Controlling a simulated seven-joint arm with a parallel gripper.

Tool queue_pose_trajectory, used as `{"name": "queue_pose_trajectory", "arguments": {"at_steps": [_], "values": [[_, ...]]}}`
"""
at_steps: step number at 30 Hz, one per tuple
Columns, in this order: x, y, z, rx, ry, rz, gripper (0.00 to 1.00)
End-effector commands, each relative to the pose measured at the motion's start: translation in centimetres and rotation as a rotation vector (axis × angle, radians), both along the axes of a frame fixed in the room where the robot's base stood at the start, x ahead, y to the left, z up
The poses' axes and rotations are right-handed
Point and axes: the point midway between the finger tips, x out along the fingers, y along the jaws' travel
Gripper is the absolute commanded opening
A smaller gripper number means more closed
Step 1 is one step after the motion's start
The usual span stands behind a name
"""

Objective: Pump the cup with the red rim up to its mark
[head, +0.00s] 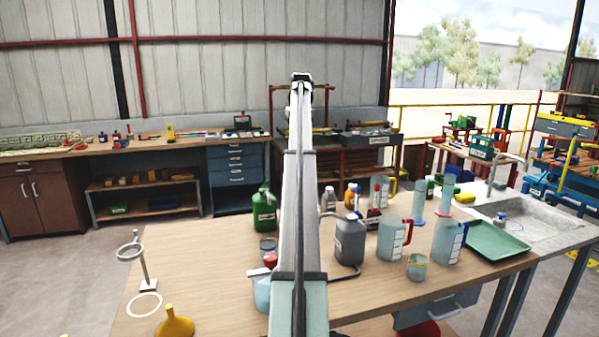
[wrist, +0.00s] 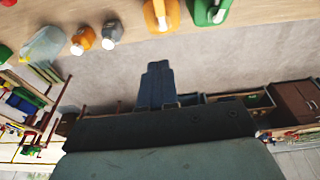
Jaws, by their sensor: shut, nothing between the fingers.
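In the head view, a translucent container with a red top and a pale spout (head: 262,292) stands at the table's front, partly behind my arm. A grey canister with a bent tube (head: 350,240) stands just right of my arm. My gripper (wrist: 160,125) shows as a dark shape low in the wrist view, shut and empty, away from the tabletop.
A green canister (head: 264,210), ring stand (head: 146,265) and yellow funnel (head: 175,324) are on the left. The front-left tabletop is partly clear.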

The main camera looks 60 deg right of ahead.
Motion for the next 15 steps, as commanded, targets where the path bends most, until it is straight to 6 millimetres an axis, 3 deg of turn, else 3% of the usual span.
{"name": "queue_pose_trajectory", "arguments": {"at_steps": [8, 15], "values": [[-1.3, 1.6, -0.6, 0.082, 0.062, -0.016, 0.00], [-1.1, 1.5, -3.3, 0.086, 0.064, -0.017, 0.00]]}}
